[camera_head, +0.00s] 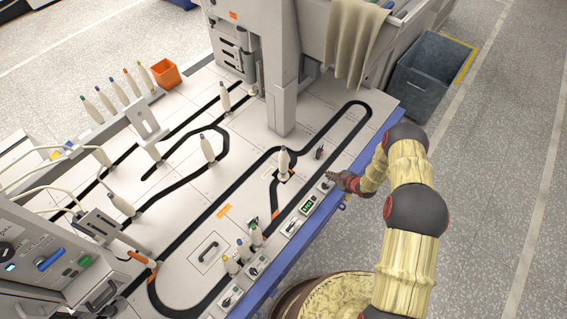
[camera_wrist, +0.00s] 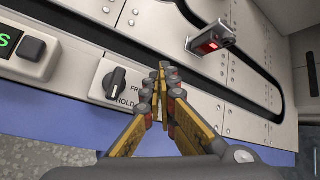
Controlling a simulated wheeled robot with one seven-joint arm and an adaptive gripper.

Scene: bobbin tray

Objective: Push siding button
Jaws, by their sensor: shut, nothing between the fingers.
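My gripper (camera_head: 331,176) is shut and empty over the front edge of the white table. In the wrist view its fingertips (camera_wrist: 162,72) meet just right of a black rotary knob (camera_wrist: 115,82), whose plate is partly lettered "HOLD". Left of the knob is a panel with a dark square button (camera_wrist: 31,47) and a green lit display (camera_wrist: 6,38). In the head view this green display (camera_head: 308,204) sits left of my gripper. No label reading "siding" is legible, so I cannot tell which control is the siding button.
A small post with a red light (camera_wrist: 208,46) stands beyond the fingertips. A bobbin (camera_head: 284,163) stands upright on the black track nearby. More bobbins (camera_head: 256,235) and switch plates line the front edge to the left. A grey bin (camera_head: 425,80) stands on the floor behind.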

